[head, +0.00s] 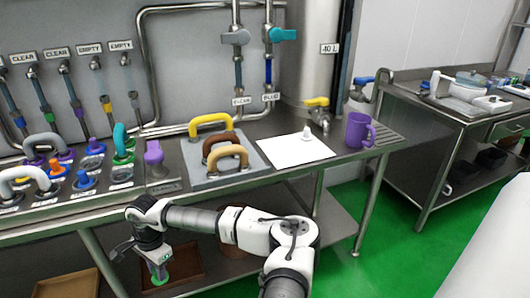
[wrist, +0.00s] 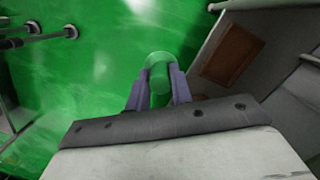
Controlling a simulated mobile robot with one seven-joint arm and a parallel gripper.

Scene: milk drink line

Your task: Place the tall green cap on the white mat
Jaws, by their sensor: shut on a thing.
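The green cap (wrist: 159,78) is between the two fingers of my gripper (wrist: 160,92) in the wrist view, a green cylinder with a wider end. In the head view my gripper (head: 159,272) points down, shut on the cap (head: 160,280), which shows as a small green piece at its tip. The gripper is low, in front of the counter and well left of the white mat. The white mat (head: 280,152) lies flat on the counter, with a small white cone-like piece (head: 306,134) on it. Most of the mat is bare.
A grey board (head: 197,178) with yellow, brown and tan handles lies left of the mat. A brown tray (head: 190,265) is on the lower shelf by my gripper. The counter's front edge lies between.

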